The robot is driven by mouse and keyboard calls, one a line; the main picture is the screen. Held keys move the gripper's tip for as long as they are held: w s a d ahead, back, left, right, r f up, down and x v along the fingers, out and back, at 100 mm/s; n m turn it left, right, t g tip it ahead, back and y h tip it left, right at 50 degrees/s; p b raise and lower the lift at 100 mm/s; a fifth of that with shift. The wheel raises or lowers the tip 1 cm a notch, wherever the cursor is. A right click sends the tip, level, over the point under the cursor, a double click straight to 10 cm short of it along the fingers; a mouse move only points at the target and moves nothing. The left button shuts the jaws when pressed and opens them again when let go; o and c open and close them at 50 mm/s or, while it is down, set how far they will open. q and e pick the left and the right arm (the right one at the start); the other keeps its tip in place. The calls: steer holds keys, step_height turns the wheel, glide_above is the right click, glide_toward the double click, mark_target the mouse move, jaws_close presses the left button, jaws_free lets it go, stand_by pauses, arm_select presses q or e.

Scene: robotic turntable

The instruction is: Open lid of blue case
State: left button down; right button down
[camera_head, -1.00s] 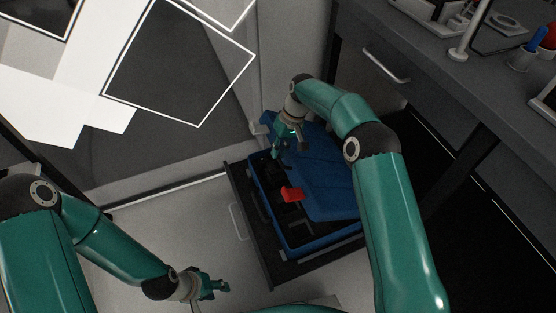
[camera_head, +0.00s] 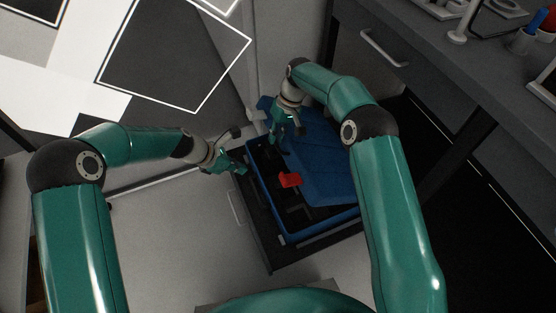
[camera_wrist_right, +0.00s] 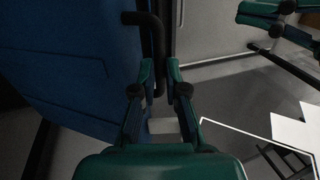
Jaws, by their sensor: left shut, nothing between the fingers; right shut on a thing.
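The blue case (camera_head: 322,230) sits in a pulled-out drawer in the head view. Its blue lid (camera_head: 325,165) is partly raised and tilted, showing a dark interior with a red item (camera_head: 290,180). My right gripper (camera_head: 279,134) is at the lid's upper left edge. In the right wrist view, the right gripper (camera_wrist_right: 160,78) is shut on a black handle (camera_wrist_right: 157,35) beside the blue lid (camera_wrist_right: 60,60). My left gripper (camera_head: 240,169) is shut and empty, close to the left edge of the case. Whether it touches the case cannot be told.
The dark drawer (camera_head: 272,263) has a handle on its front (camera_head: 236,209). A grey worktop (camera_head: 460,75) with tools, cups and a lamp-like stand is at the upper right. A cabinet wall stands behind the case. Grey floor at the lower left is clear.

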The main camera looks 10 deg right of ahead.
mark_target(285, 157)
arm_select(q)
steer(key=w+d+f+m, duration=0.1)
steer(key=w+d+f, duration=0.1)
steer(key=d, duration=1)
steer(key=shift+f, duration=0.5)
arm_select(e)
steer(key=shift+w+r, duration=0.1)
steer(key=shift+w, duration=0.05)
arm_select(q)
steer(key=shift+w+d+r, duration=0.15)
steer(key=shift+d+r, duration=0.6)
steer(key=shift+r, duration=0.2)
steer(key=shift+w+r, duration=0.1)
steer(key=shift+r, duration=0.05)
arm_select(e)
steer(key=shift+a+f, duration=0.2)
steer(key=c, duration=1.2)
jaws_free()
